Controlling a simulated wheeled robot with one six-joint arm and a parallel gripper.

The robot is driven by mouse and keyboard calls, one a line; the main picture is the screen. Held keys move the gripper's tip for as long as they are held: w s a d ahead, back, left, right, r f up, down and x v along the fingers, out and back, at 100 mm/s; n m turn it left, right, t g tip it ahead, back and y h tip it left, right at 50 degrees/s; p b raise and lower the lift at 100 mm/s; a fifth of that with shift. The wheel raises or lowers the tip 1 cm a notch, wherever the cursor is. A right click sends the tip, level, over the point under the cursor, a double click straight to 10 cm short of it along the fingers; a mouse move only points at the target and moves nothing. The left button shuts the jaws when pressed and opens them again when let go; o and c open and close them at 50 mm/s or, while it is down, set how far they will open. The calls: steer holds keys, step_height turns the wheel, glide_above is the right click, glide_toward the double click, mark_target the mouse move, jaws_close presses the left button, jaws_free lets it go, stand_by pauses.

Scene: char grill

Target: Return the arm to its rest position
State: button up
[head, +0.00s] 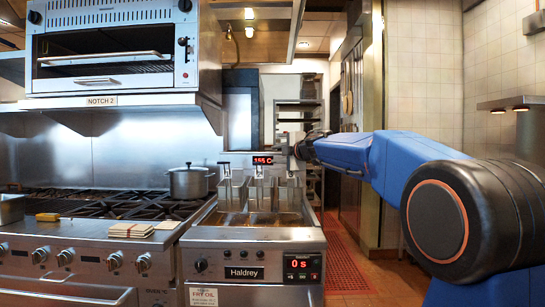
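My blue arm (345,150) reaches in from the right side of the head view. My gripper (290,152) is at its far end, above the right part of the deep fryer (225,245). It is small and seen from behind the wrist, so I cannot tell whether its fingers are open or shut. Fryer baskets (263,193) hang over the fryer's oil below it. The gripper overlaps the rightmost basket's handle in the picture, and I cannot tell whether they touch.
A stove (100,245) with a lidded pot (188,182) stands left of the fryer. A broiler marked Notch 2 (110,50) hangs above it. The fryer's front display (303,265) reads 0 s. A red floor mat (345,265) lies in the aisle to the right.

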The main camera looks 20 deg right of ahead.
steer(key=s+d+m+t+h, duration=0.1)
steer(key=s+d+m+h, duration=0.35)
steer(key=s+m, duration=0.5)
steer(key=s+d+f+m+g+h, duration=0.3)
steer(key=s+f+m+h, duration=0.15)
steer(key=s+f, duration=0.95)
steer(key=s+a+f+m+g+y, duration=0.1)
steer(key=s+a+f+m+g, duration=0.1)
steer(key=s+f, duration=0.7)
steer(key=s+a+f+m+g+y, duration=0.2)
steer(key=s+a+f+g, duration=0.2)
steer(key=s+f, duration=0.6)
steer(key=s+a+f+m+g+y, duration=0.1)
steer(key=s+a+f+g+y, duration=0.1)
steer(key=s+f, duration=0.8)
steer(key=s+a+g, duration=0.1)
steer(key=s+a, duration=0.1)
steer(key=s, duration=0.2)
steer(key=shift+a+f+m, duration=0.15)
steer(key=shift+m, duration=0.25)
